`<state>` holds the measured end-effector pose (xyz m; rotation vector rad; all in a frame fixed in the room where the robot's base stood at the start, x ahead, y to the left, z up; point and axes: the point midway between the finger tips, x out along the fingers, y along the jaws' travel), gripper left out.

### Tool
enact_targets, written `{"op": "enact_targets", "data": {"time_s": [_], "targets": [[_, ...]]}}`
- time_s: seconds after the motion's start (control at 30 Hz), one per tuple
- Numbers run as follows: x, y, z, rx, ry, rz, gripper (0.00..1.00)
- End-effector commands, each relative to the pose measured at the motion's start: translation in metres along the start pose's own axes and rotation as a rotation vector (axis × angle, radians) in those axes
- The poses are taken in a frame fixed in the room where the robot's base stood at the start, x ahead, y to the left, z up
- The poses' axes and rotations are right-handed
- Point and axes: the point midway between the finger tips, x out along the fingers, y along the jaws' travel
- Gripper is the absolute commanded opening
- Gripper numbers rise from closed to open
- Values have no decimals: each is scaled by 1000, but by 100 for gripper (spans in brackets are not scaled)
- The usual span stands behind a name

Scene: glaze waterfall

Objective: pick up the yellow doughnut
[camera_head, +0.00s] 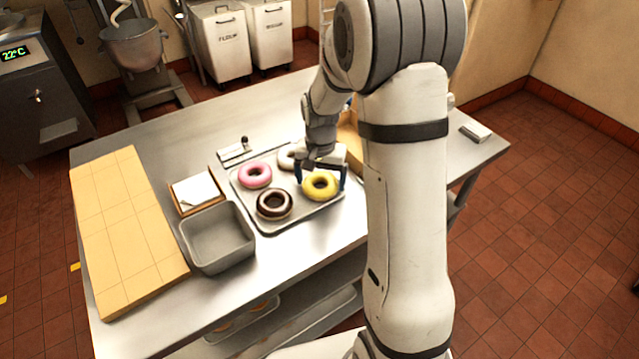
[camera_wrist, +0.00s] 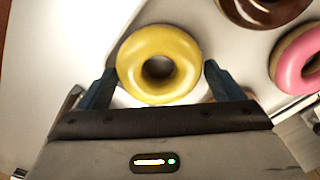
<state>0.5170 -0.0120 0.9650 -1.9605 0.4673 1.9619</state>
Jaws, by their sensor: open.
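The yellow doughnut (camera_head: 320,184) lies flat at the right side of a metal tray (camera_head: 285,228). In the wrist view the yellow doughnut (camera_wrist: 140,88) sits between the two blue fingers of my gripper (camera_wrist: 160,86). The gripper is open, with one finger on each side of the doughnut. In the head view my gripper (camera_head: 323,180) is above and around the doughnut. I cannot tell whether the fingers touch it.
A chocolate doughnut (camera_head: 274,203), a pink doughnut (camera_head: 255,174) and a partly hidden white doughnut (camera_head: 287,160) share the tray. A grey bin (camera_head: 217,238) and a wooden board (camera_head: 125,230) are to the left. A cardboard box (camera_head: 350,142) stands behind my arm.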

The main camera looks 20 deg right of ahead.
Motion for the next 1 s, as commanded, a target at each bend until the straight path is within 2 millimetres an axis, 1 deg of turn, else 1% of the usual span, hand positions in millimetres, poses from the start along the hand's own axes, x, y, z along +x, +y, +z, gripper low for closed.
{"op": "enact_targets", "data": {"time_s": [0.1, 0.3, 0.37, 0.7, 0.87, 0.97, 1.0], "targets": [[7, 0, 0, 0, 0, 0, 87], [8, 1, 0, 1, 1, 0, 87], [8, 1, 0, 1, 1, 0, 83], [7, 1, 0, 1, 1, 0, 56], [7, 1, 0, 1, 1, 0, 55], [1, 1, -1, 2, 2, -1, 55], [-4, 1, -1, 2, 4, -2, 55]]}}
